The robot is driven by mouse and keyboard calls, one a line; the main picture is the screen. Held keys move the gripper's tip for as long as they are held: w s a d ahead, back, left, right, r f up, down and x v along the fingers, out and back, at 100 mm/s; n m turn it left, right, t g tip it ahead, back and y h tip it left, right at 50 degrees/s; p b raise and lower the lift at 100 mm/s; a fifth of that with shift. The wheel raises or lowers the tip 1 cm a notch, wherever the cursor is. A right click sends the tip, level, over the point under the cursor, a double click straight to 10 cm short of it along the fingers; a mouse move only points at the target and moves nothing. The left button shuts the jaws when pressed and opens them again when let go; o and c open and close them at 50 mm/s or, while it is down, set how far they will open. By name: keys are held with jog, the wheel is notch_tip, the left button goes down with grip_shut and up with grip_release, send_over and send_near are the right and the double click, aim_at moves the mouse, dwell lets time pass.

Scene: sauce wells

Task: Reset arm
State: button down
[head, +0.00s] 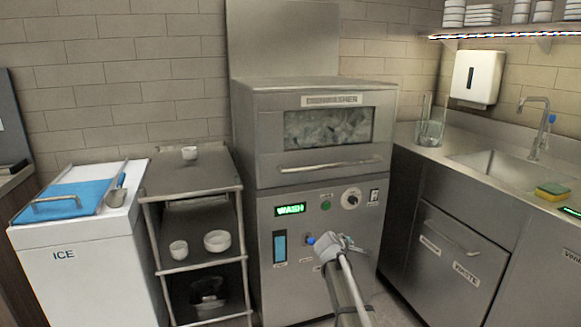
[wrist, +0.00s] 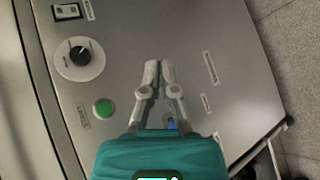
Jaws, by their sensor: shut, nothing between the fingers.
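My gripper (wrist: 158,68) is shut and empty in the wrist view, in front of the dishwasher's control panel (wrist: 200,35). In the head view my arm reaches up from the bottom, with its end before the lower front of the steel dishwasher (head: 272,105). A green lit display (head: 290,209) reads WASH. A green button (head: 326,205) and a black dial (head: 351,199) are to its right; the green button (wrist: 104,108) and the dial (wrist: 80,56) also show in the wrist view. The dishwasher's upper door with its window (head: 327,130) looks closed. I cannot tell whether my gripper touches the panel.
A metal rack (head: 196,267) with white bowls (head: 217,240) stands left of the dishwasher, beside a white ICE chest (head: 75,275). At right are a counter with a sink (head: 505,166), a glass container (head: 430,132), a sponge (head: 552,189) and drawers (head: 449,241). A strip of floor (wrist: 288,80) shows.

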jog(key=s+a+f+m+g+y, duration=0.2)
jog(key=s+f+m+g, duration=0.15)
jog(key=s, duration=0.75)
jog(key=s+a+f+m+g+y, duration=0.1)
jog(key=s+f+m+g+y, duration=0.3)
jog(key=s, duration=0.7)
jog(key=s+a+f+m+g+y, duration=0.15)
jog(key=s+m, duration=0.35)
jog(key=s, duration=0.7)
notch_tip(320, 180, up, 32)
jog(key=p, duration=3.2)
jog(key=shift+w+g+p, duration=0.3)
jog(key=shift+w+g, duration=0.05)
jog(key=shift+g, duration=0.05)
